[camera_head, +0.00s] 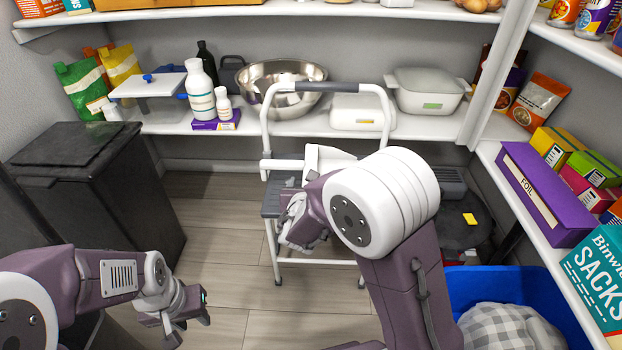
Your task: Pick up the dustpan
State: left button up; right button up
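I cannot make out a dustpan for certain. A white flat-sided piece (325,158) shows at the top of the step stool (272,203), behind my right wrist; it may be the dustpan or part of the stool. My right gripper (300,228) is in front of the stool, partly hidden by my own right arm, and its fingers are too hidden to read. My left gripper (188,318) is low at the left, above the floor, with its fingers apart and nothing between them.
A dark bin (95,185) stands at the left. A blue tub (480,290) with checked cloth (510,325) is at the lower right. A dark low object with a yellow label (460,225) sits behind my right arm. Shelves line the back and right. Floor (215,235) is clear between bin and stool.

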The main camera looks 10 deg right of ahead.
jog(key=shift+w+d+f+b, duration=0.1)
jog(key=shift+w+f+b, duration=0.1)
jog(key=shift+b, duration=0.1)
jog(key=b+x, duration=0.2)
jog(key=x, duration=0.2)
jog(key=shift+w+d+b, duration=0.1)
jog(key=shift+d+b, duration=0.1)
jog(key=shift+b, duration=0.15)
jog(key=shift+w+d, duration=0.1)
jog(key=shift+w, duration=0.1)
grip_shut()
jog(key=shift+r, duration=0.1)
